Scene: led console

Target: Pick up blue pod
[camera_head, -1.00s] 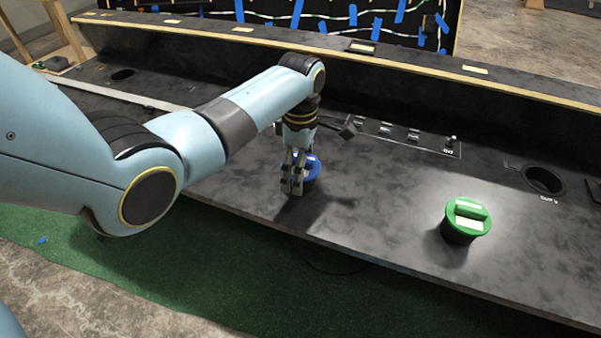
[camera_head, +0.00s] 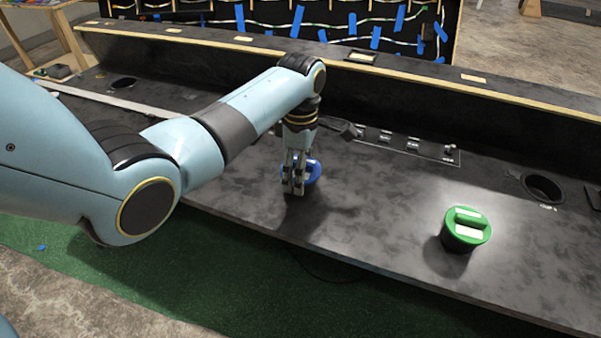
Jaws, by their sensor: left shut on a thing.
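The blue pod (camera_head: 315,171) is on the black console (camera_head: 365,225), near the middle of the view. My left gripper (camera_head: 293,188) points down at it with its fingers closed on the pod. The fingers cover the left part of the pod, so the exact grip is hidden. I cannot tell whether the pod touches the console or is slightly above it. My right gripper does not show.
A green pod (camera_head: 466,229) with white labels stands on the console at the right. A round hole (camera_head: 542,187) lies behind it at the right, another (camera_head: 123,83) at the far left. A switch panel (camera_head: 405,141) lies behind the blue pod. A raised ledge runs along the back.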

